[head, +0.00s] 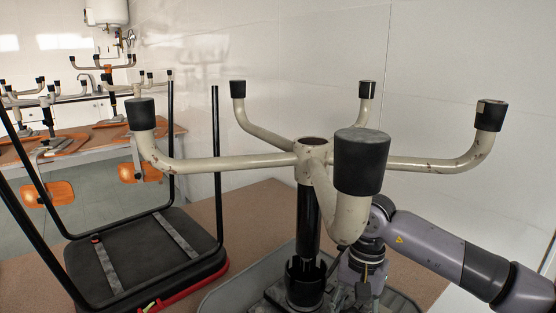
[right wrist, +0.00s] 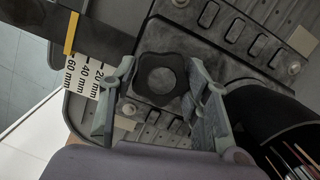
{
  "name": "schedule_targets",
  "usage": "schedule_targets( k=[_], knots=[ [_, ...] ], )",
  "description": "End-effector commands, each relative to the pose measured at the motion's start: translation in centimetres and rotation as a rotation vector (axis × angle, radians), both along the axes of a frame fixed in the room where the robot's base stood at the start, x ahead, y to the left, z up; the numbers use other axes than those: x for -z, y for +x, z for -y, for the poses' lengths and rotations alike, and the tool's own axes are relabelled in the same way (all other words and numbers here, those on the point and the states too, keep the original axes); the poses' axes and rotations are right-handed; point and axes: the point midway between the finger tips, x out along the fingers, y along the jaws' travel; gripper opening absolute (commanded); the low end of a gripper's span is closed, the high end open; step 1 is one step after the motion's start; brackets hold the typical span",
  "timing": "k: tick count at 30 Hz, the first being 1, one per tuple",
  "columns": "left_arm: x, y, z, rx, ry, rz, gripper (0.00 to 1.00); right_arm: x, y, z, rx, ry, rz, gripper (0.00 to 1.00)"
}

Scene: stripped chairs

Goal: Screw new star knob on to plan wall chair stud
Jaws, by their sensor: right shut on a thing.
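A black star knob (right wrist: 140,78) with a round hole in its middle lies between the two fingers of my right gripper (right wrist: 160,88) in the right wrist view. The gripper is shut on it, above the metal plate of the upturned chair's underside. In the head view my right gripper (head: 366,284) is low beside the chair's black column (head: 308,225), partly behind a near leg. The stud cannot be made out. The chair's beige five-legged base (head: 225,163) points upward with black end caps. My left gripper is not in view.
A near leg cap (head: 361,160) stands above my right wrist. A second upturned chair with a black seat (head: 145,258) lies to the left. A scale strip marked in millimetres (right wrist: 84,70) shows in the wrist view. A white wall (head: 300,50) closes the back.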

Motion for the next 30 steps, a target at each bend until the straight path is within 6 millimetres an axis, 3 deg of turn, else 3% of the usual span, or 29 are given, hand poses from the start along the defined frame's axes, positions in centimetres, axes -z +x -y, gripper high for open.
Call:
schedule_targets(
  k=[11, 23, 30],
  knots=[
    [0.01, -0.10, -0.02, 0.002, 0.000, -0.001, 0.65, 0.05, -0.01, 0.03, 0.001, -0.001, -0.001, 0.00],
    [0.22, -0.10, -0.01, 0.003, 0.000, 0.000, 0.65, 0.23, -0.02, 0.05, 0.010, -0.001, -0.001, 0.00],
    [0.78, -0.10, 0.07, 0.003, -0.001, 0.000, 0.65, 0.45, -0.05, 0.09, 0.271, -0.002, -0.001, 0.00]
  ],
)
